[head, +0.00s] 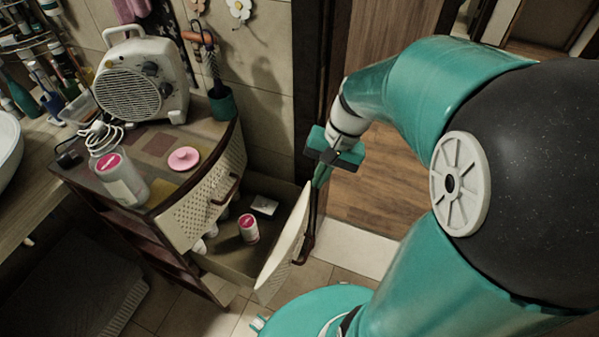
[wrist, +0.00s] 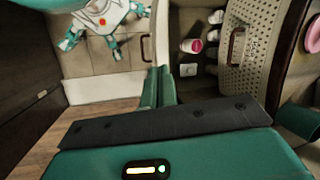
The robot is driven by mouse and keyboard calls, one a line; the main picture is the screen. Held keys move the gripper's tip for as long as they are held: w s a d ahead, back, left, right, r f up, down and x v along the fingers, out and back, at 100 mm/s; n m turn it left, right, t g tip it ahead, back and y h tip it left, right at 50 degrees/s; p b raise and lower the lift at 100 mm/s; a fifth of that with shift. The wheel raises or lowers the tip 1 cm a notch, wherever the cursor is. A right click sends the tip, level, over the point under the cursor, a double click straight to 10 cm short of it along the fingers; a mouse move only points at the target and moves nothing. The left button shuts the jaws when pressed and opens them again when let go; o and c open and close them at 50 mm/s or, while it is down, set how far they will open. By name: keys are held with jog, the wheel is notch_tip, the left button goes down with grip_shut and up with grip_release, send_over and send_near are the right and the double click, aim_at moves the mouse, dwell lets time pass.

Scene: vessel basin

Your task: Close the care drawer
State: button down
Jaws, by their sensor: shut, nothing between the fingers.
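The care drawer (head: 284,245) is the lower drawer of the cabinet and stands pulled out, its pale front panel facing the doorway side. A dark handle (head: 307,243) is on its outer face. Inside are a pink-lidded jar (head: 249,229), a small white box (head: 263,205) and white bottles. My gripper (head: 318,184) is shut and empty, pointing down at the far end of the front panel. In the wrist view its fingers (wrist: 158,72) are together by the end of the drawer front (wrist: 162,32). I cannot tell whether they touch it.
The upper perforated drawer (head: 202,205) looks shut. On the cabinet top are a heater (head: 141,80), a pink-lidded bottle (head: 121,180), a pink dish (head: 184,158) and a green cup (head: 222,104). A dark door frame (head: 318,80) stands behind my gripper. Wooden floor (head: 375,200) lies clear beyond.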

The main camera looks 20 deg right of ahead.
jog(key=d+f+m+t+y, duration=0.35)
jog(key=d+f+m, duration=0.2)
jog(key=f, duration=0.45)
jog(key=s+d+f+m+t+y, duration=0.1)
jog(key=d+f+m+t+y, duration=0.25)
jog(key=f+m, duration=0.5)
jog(key=d+f+m+t+y, duration=0.35)
jog(key=d+f+m, duration=0.2)
jog(key=f, duration=0.55)
jog(key=x, duration=1.3)
jog(key=shift+w+a+n, duration=0.2)
jog(key=shift+w+n, duration=0.15)
jog(key=shift+w, duration=0.05)
jog(key=shift+w+a+r+t, duration=0.1)
jog(key=shift+t, duration=0.15)
jog(key=w+d+x, duration=0.1)
jog(key=x, duration=1.1)
jog(key=w+d+x, duration=0.1)
jog(key=x, duration=1)
jog(key=shift+w+a, duration=0.3)
jog(key=shift+w, duration=0.25)
jog(key=shift+w+r, duration=0.1)
